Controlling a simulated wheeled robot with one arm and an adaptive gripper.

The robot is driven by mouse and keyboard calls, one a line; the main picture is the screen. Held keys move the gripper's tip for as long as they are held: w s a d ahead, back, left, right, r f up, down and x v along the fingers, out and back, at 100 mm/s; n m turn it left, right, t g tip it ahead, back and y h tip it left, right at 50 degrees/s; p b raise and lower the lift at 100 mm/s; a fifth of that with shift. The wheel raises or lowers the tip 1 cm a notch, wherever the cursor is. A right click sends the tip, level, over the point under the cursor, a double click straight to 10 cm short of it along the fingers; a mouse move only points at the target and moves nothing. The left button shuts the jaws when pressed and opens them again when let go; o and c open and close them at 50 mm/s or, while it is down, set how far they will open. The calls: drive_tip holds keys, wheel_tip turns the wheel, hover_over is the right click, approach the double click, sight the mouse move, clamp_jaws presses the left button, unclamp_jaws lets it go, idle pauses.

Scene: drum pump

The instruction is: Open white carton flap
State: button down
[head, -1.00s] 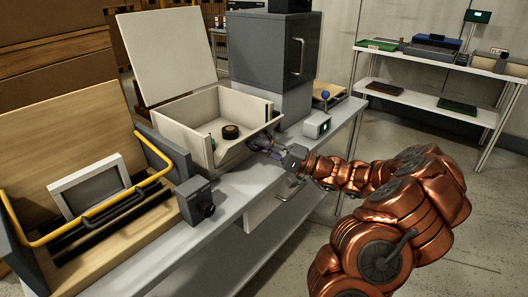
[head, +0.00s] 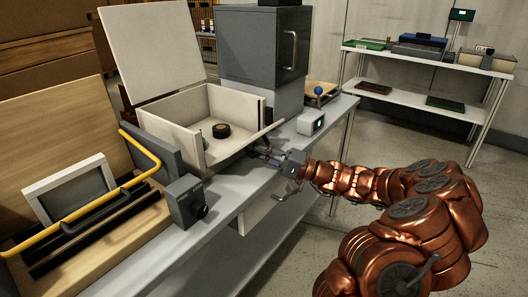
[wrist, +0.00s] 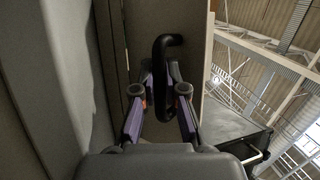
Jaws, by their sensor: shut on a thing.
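The white carton (head: 178,138) stands on the grey bench with its lid (head: 155,45) raised. Its front flap (head: 236,147) is tipped outward on the side facing my arm, and the inside shows over it. In the wrist view a black bar handle (wrist: 160,75) runs between my fingers, beside a pale panel (wrist: 192,55). My gripper (head: 262,155) is shut on this handle just outside the carton; in the wrist view it shows from behind (wrist: 160,98). The handle's contact with the fingertips is partly hidden.
A black round object (head: 221,131) lies inside the carton. A dark box with a knob (head: 187,202) stands nearer. Open floor lies right of the bench.

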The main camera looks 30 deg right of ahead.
drive_tip(key=c, duration=1.2)
unclamp_jaws()
drive_tip(key=v, duration=1.2)
drive_tip(key=shift+f, duration=0.15)
drive_tip(key=shift+c, duration=0.4)
